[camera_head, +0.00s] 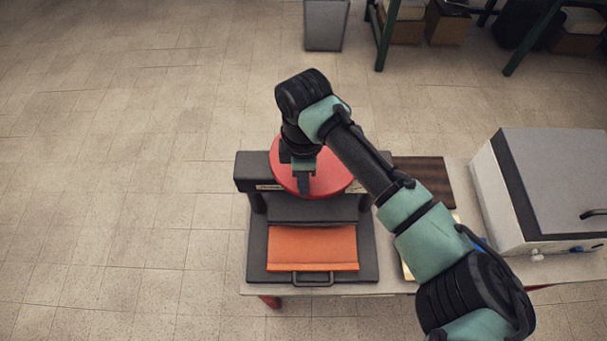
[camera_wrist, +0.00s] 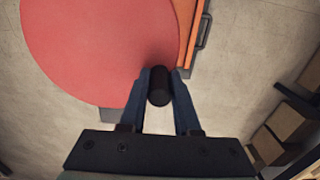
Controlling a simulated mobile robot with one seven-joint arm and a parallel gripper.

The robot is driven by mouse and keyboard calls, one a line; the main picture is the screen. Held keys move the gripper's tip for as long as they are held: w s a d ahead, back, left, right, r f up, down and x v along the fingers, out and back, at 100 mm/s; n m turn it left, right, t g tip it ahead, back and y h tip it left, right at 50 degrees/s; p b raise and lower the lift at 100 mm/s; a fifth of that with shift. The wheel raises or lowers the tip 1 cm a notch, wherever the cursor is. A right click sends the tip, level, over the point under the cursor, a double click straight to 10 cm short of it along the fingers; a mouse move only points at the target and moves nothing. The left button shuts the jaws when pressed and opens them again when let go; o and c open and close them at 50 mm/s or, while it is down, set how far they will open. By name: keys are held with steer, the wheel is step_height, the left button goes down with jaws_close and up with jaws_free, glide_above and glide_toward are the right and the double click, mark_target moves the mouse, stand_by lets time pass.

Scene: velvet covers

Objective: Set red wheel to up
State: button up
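A short black handle knob (camera_wrist: 159,88) stands out near the wheel's edge. My wrist hides part of the wheel in the head view, and the knob cannot be made out there.
An orange pad (camera_head: 312,247) lies on the machine's base, with a dark handle (camera_head: 312,281) at its front. A white and grey box-shaped appliance (camera_head: 540,190) stands to the right on the same table. The floor at left is clear. A grey bin (camera_head: 326,25) stands behind.

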jaws_close()
stand_by(1.1)
